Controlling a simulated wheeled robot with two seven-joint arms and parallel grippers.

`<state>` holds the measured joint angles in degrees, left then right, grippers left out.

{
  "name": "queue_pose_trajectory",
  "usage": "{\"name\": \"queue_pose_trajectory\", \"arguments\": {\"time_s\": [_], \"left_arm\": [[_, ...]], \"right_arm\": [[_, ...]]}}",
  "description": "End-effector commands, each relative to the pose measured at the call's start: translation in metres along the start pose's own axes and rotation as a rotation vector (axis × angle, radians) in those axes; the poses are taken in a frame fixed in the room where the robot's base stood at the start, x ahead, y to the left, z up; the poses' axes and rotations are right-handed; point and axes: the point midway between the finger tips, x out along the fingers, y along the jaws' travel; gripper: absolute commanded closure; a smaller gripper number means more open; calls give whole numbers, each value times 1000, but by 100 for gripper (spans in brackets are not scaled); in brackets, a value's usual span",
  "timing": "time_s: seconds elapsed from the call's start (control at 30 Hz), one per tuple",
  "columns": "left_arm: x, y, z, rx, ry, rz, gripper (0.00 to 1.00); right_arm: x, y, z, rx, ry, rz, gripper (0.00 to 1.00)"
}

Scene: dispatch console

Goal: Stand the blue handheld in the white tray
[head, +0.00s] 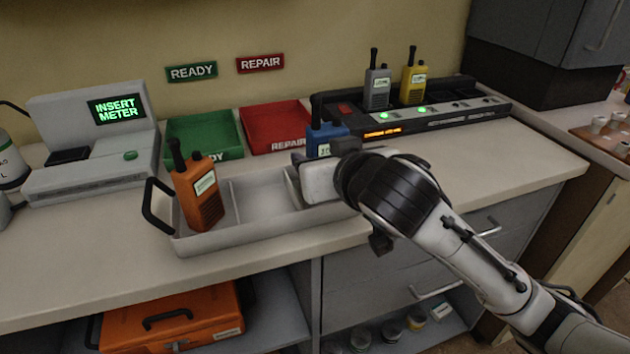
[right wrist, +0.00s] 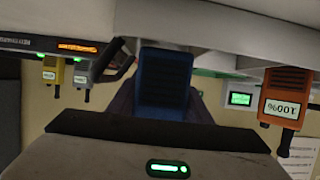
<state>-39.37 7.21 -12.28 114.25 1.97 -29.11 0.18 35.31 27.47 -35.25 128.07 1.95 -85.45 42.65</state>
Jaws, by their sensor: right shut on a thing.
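The blue handheld (head: 325,138) is upright at the right end of the white tray (head: 235,236). My right gripper (head: 312,178) is shut on it and hides its lower part, so I cannot tell whether its base touches the tray floor. In the right wrist view the blue handheld (right wrist: 165,82) sits between the fingers. The tray has compartments. An orange handheld (head: 200,195) stands in the left one, the middle one is empty, and my gripper covers much of the right one. My left gripper is not in view.
Behind the tray are a green READY bin (head: 205,134) and a red REPAIR bin (head: 272,125), both empty. A black charger (head: 460,120) holds a grey handheld (head: 377,88) and a yellow handheld (head: 413,82). A meter console (head: 95,140) stands at left.

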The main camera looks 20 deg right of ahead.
Motion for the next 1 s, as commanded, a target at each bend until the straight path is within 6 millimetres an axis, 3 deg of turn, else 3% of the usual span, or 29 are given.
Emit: {"name": "queue_pose_trajectory", "arguments": {"time_s": [0.27,0.63,0.67,0.7,1.0], "left_arm": [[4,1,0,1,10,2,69],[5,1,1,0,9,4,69],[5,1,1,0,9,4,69],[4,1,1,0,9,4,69],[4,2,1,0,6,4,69]], "right_arm": [[13,0,32,-1,1,0,85],[14,0,36,1,1,-1,85],[15,0,37,0,-1,-1,52],[14,0,36,0,0,-1,47],[13,0,32,0,2,1,47]]}}
